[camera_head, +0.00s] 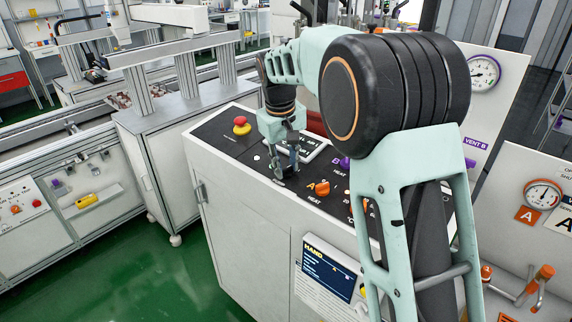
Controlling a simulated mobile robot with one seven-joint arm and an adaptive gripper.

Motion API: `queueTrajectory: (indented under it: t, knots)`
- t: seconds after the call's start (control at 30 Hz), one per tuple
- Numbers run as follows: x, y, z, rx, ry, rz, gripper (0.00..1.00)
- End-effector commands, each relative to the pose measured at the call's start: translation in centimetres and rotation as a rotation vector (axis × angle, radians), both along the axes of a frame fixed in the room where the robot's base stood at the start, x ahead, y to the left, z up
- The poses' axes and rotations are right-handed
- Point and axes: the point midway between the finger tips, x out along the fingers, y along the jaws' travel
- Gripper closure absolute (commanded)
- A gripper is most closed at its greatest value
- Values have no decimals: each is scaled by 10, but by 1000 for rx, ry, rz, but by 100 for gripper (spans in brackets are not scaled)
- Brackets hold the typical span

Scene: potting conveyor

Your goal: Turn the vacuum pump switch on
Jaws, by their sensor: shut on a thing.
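The black control panel (210,136) tops a white cabinet in the head view. My arm reaches over it from the right, and my gripper (286,170) points down onto the panel, left of the orange knob. The gripper is shut on a small control at the panel surface, which I take to be the vacuum pump switch. The fingers mostly hide this control. I cannot read its label or tell its position.
A red mushroom button (241,123) stands behind and left of the gripper. An orange knob (320,188) and a purple knob (343,162) lie to the right. Green floor (150,280) is clear at left.

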Motion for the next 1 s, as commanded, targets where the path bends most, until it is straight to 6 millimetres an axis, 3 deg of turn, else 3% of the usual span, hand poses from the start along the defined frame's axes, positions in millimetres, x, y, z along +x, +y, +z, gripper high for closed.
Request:
queueTrajectory:
  t: [0.4, 0.97, 1.0]
  knots:
    - [1, 1, 1, 26, -24, -194, 99]
    - [1, 0, 2, 31, -28, -223, 99]
    - [1, 0, 2, 31, -28, -223, 73]
